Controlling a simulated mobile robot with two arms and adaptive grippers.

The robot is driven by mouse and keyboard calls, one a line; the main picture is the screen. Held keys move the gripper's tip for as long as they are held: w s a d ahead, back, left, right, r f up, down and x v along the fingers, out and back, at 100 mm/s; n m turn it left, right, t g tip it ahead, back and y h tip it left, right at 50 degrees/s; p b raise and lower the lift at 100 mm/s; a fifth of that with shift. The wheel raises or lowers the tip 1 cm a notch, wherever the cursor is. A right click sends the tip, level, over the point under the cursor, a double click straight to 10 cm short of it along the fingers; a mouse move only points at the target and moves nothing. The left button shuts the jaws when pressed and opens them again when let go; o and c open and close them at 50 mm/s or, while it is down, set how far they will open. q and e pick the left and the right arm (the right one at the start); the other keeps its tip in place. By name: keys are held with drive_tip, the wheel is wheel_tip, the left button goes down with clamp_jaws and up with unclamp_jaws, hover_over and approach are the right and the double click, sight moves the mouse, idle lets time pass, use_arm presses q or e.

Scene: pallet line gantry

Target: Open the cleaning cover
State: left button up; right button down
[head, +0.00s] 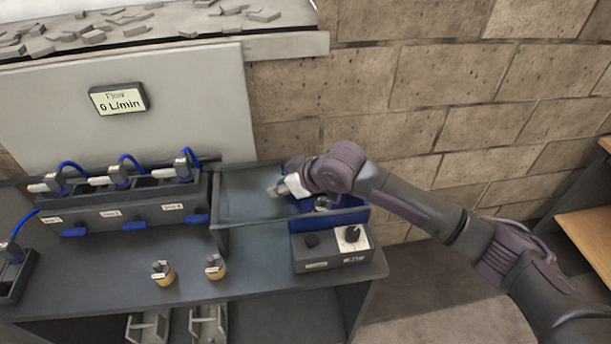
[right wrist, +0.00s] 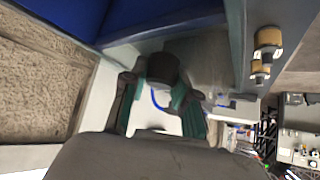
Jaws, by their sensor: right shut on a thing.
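The cleaning cover (head: 245,196) looks like a clear, see-through panel on the bench, in the middle of the head view, left of a blue box (head: 342,217). My right gripper (head: 281,189) is at the cover's right part, in front of the brick wall. In the right wrist view its green-padded fingers (right wrist: 158,92) are shut on a dark round knob (right wrist: 162,68), which seems to be the cover's handle. My arm and gripper hide part of the blue box and the cover's right edge. My left gripper is not in view.
A control box (head: 331,249) with two dark knobs stands before the blue box. A manifold (head: 140,210) with blue hoses is at left. Two small brass-coloured fittings (head: 162,273) (head: 215,267) stand on the bench. A flow display (head: 118,98) reads 0 L/min.

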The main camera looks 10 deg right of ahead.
drive_tip(key=shift+a, duration=0.7)
drive_tip(key=c, duration=0.9)
unclamp_jaws()
drive_tip(key=shift+o, duration=0.2)
drive_tip(key=v, duration=1.2)
